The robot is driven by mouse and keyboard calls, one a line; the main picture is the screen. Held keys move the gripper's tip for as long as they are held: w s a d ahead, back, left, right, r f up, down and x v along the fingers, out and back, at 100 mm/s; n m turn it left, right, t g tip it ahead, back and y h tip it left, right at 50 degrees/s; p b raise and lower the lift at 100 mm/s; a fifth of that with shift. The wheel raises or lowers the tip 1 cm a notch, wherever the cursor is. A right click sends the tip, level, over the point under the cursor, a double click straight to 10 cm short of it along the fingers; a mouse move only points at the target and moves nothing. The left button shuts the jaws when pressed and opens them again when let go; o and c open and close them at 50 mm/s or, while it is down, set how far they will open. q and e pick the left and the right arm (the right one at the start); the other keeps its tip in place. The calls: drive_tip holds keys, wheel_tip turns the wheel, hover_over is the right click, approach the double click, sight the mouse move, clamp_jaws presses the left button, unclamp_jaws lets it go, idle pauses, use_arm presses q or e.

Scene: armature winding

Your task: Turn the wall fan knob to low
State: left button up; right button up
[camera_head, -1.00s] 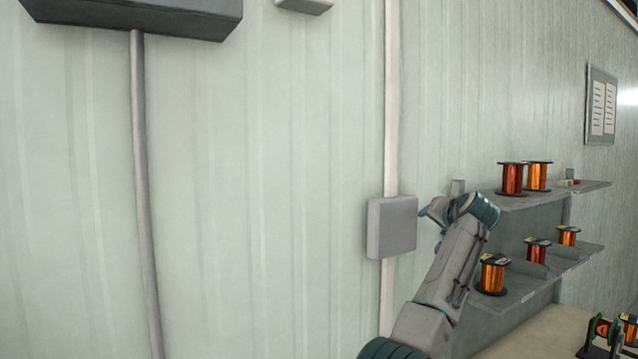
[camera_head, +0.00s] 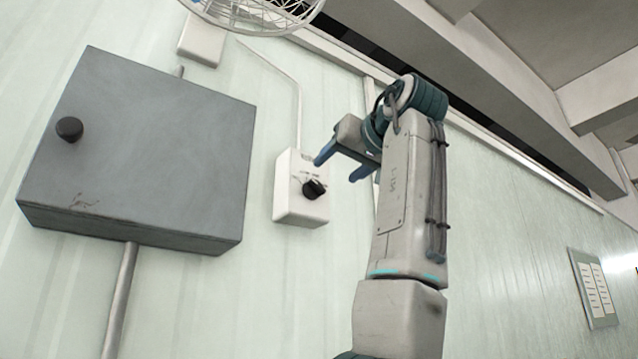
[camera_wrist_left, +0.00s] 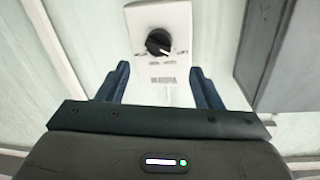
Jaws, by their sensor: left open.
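The wall fan knob (camera_head: 314,188) is a black round dial on a white control box (camera_head: 290,207) on the wall. In the left wrist view the knob (camera_wrist_left: 158,42) sits above the gap between my fingers, with small print around it on the white box (camera_wrist_left: 178,18). The knob's setting is too small to tell. My left gripper (camera_head: 340,167) is open and empty, its blue fingers just right of and above the knob, with no visible contact. The left wrist view shows both fingers (camera_wrist_left: 158,85) spread apart. My right gripper is not in view.
A grey wall cabinet (camera_head: 150,150) with a black round handle is left of the control box. A wire fan guard (camera_head: 250,10) is at the top, beside a small white box (camera_head: 203,40). A conduit (camera_head: 299,115) runs up from the control box.

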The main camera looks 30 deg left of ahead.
sight(318, 186)
use_arm(q)
drive_tip(key=p+x, duration=0.2)
drive_tip(key=x, duration=0.6)
drive_tip(key=shift+a+r, duration=0.1)
drive_tip(key=shift+w+a+p, duration=0.3)
drive_tip(key=c, duration=0.9)
